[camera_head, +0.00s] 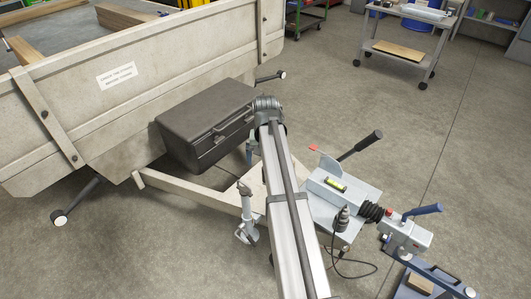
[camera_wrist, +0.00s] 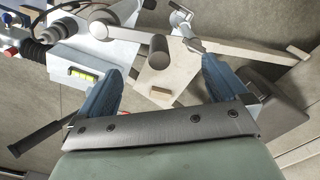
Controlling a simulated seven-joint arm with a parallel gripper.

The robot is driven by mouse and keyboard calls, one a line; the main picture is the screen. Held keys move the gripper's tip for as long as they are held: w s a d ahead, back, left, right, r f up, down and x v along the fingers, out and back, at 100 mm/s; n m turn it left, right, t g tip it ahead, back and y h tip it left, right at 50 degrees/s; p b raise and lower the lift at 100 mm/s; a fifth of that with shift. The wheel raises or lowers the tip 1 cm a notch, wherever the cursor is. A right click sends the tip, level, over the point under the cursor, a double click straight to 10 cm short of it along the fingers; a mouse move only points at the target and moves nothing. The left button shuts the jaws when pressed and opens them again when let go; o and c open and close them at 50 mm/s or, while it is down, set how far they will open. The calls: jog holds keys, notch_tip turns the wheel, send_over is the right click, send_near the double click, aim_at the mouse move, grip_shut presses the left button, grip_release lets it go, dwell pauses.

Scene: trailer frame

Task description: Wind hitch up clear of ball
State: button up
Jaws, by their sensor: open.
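In the wrist view my gripper (camera_wrist: 163,66) is open, its two blue fingers spread wide with nothing between the tips. Beyond them a grey rod (camera_wrist: 127,33) ends in a dark round knob (camera_wrist: 158,46), seen nearly end-on, which looks like a winding crank. It is apart from the fingers as far as I can tell. In the head view my arm hides the crank and most of the gripper. The hitch (camera_head: 403,236), with a blue handle (camera_head: 424,209), sits at the drawbar's front right. The ball under it is hidden.
A black lever (camera_head: 362,145) sticks up beside the hitch plate, and shows lower left in the wrist view (camera_wrist: 40,138). A yellow level (camera_head: 336,184) lies on the plate. A black toolbox (camera_head: 207,124) sits behind on the drawbar. A silver clamp post (camera_head: 246,205) stands left of my arm.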

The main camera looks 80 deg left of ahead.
jog(key=shift+f, duration=3.1)
jog(key=shift+c, duration=0.2)
grip_shut()
jog(key=shift+d, duration=0.2)
